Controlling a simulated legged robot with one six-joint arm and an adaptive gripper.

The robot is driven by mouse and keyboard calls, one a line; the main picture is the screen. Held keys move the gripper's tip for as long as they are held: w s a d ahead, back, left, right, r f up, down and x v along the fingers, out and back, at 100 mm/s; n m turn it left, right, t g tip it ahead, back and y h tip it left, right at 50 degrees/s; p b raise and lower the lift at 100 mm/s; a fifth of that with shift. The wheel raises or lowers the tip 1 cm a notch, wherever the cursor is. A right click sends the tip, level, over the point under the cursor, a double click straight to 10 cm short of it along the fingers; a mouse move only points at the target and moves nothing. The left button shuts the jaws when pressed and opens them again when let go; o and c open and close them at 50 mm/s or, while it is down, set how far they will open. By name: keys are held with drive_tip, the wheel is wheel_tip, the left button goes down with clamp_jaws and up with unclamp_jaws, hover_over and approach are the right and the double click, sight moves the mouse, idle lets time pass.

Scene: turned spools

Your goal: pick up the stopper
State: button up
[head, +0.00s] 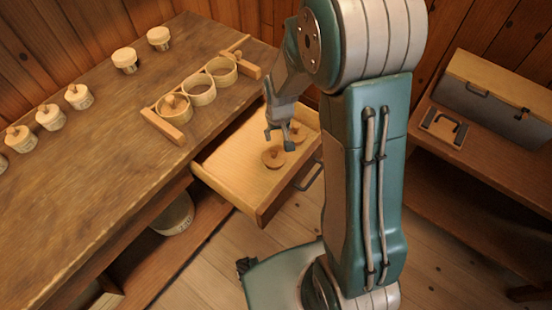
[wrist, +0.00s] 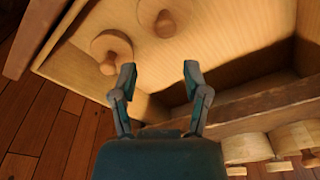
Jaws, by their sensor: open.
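Two round wooden stoppers with knobs lie in the open drawer (head: 240,179). The nearer stopper (head: 273,157) is in full view; the farther stopper (head: 297,135) is partly hidden behind my gripper (head: 280,141). In the wrist view one stopper (wrist: 111,48) is beyond and left of the left fingertip, and the other stopper (wrist: 160,17) is cut by the top edge. My gripper (wrist: 159,70) is open, with nothing between its fingers. It hangs over the drawer near both stoppers; its exact height above them is unclear.
Several stoppered pots (head: 50,117) and two capped jars (head: 125,61) stand behind. The drawer walls surround the stoppers. A grey box (head: 495,105) is far right.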

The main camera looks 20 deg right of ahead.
sight(274, 150)
drive_tip(key=f, duration=0.3)
drive_tip(key=a+f, duration=0.1)
drive_tip(key=f, duration=0.1)
drive_tip(key=shift+w+f, duration=0.2)
drive_tip(key=shift+w, duration=0.15)
wheel_tip(274, 150, down, 5)
drive_tip(key=shift+w+d+r, duration=0.1)
drive_tip(key=shift+d, duration=0.05)
drive_tip(key=shift+f, duration=0.35)
drive_tip(key=shift+a, duration=0.2)
drive_tip(key=shift+c, duration=0.3)
drive_tip(key=shift+d, duration=0.1)
clamp_jaws()
